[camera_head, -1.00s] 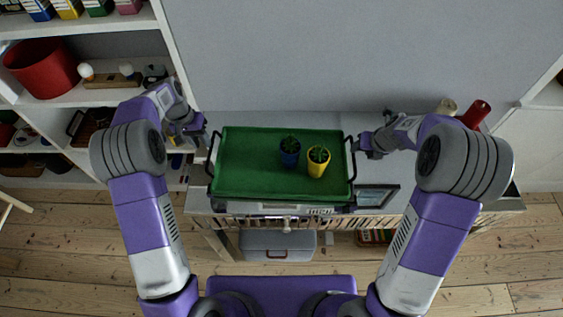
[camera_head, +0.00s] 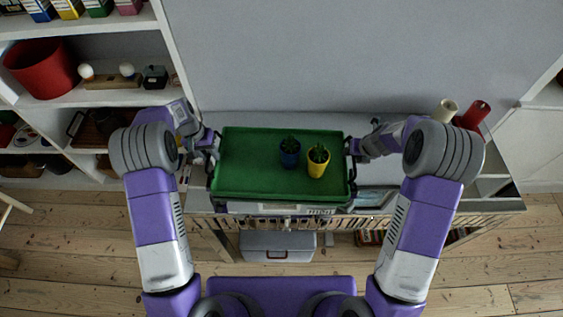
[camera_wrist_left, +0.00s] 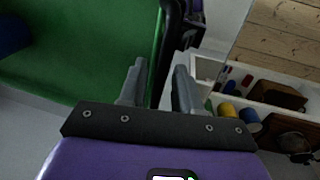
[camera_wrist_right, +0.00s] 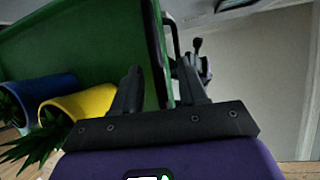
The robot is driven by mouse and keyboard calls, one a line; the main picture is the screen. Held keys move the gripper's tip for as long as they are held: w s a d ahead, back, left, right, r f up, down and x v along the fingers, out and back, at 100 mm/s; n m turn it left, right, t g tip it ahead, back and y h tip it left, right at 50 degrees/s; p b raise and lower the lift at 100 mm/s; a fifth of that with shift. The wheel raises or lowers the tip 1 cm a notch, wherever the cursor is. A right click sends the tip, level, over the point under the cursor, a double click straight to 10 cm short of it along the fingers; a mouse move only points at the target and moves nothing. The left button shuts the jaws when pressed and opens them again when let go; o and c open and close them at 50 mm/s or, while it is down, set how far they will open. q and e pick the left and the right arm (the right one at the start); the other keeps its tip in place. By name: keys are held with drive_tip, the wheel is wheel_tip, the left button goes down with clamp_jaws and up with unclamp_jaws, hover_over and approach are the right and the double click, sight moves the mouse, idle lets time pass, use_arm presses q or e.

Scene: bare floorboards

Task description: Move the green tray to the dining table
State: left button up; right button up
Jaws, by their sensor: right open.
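The green tray (camera_head: 250,165) has dark handles at its two ends and sits level over the white sideboard top. A blue pot with a plant (camera_head: 290,153) and a yellow pot with a plant (camera_head: 317,163) stand on it, right of its middle. My left gripper (camera_head: 213,146) is at the tray's left end. In the left wrist view its fingers (camera_wrist_left: 158,85) are apart, with the tray's edge between them. My right gripper (camera_head: 354,148) is at the right end. In the right wrist view its open fingers (camera_wrist_right: 160,85) straddle the tray's edge. I cannot identify a dining table.
The white sideboard (camera_head: 420,203) stands against a grey wall. A picture frame (camera_head: 375,198) lies right of the tray. Red (camera_head: 475,112) and cream (camera_head: 446,110) vases stand at the back right. A shelf unit with a red bin (camera_head: 40,68) is at the left. Wooden floor lies in front.

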use_arm(q)
drive_tip(key=shift+f, duration=0.2)
use_arm(e)
drive_tip(key=shift+f, duration=0.2)
use_arm(q)
clamp_jaws()
use_arm(e)
drive_tip(key=c, duration=0.7)
clamp_jaws()
use_arm(q)
drive_tip(key=shift+w+r, duration=0.1)
drive_tip(key=shift+r, duration=0.05)
use_arm(e)
drive_tip(key=shift+w+r, duration=0.1)
drive_tip(key=shift+w, duration=0.05)
